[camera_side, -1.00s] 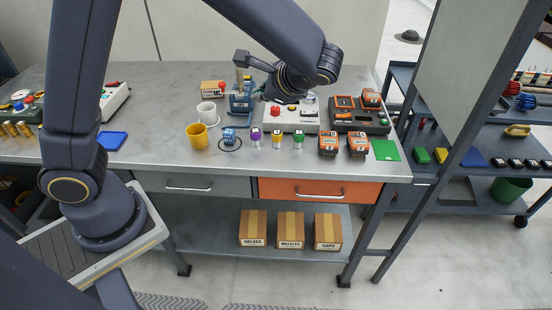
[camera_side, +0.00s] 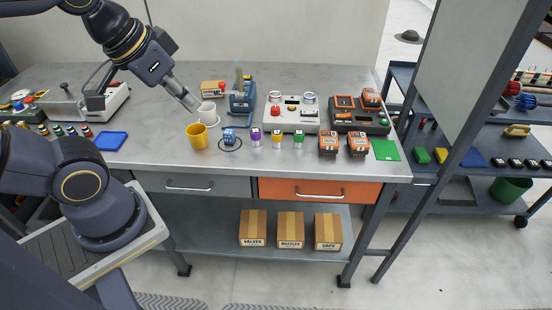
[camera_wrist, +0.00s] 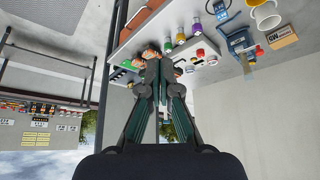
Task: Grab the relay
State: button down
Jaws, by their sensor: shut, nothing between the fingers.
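A small blue block with a pale label (camera_side: 229,136) stands inside a dark ring on the bench, just right of the yellow mug. It may be the relay, but I cannot read its label. In the wrist view the blue block (camera_wrist: 222,11) is near the top edge. My gripper (camera_side: 194,104) is above the bench at the left, pointing down and right towards the mugs, apart from the blue block. In the wrist view my gripper (camera_wrist: 160,68) has its dark fingers together, with nothing held.
A yellow mug (camera_side: 197,136) and a white mug (camera_side: 207,113) stand left of the block. A blue press (camera_side: 242,101) is behind it. Purple, yellow and green-topped items, a white control box (camera_side: 292,118) and orange battery packs (camera_side: 328,144) stand to the right.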

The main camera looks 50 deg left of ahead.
dwell(0.3)
jog(key=c, duration=0.8)
grip_release()
jog(key=shift+o, duration=0.2)
jog(key=n+g+y, duration=0.2)
jog(key=n+y, duration=0.1)
jog(key=n, duration=0.5)
send_over(229, 132)
jog(key=s+d, duration=0.3)
jog(key=s, duration=0.1)
notch_tip(229, 132, down, 12)
jog(key=x, duration=1.5)
jog(key=shift+s+d+f, duration=0.25)
jog(key=shift+d+f, duration=0.05)
jog(key=shift+f, duration=0.25)
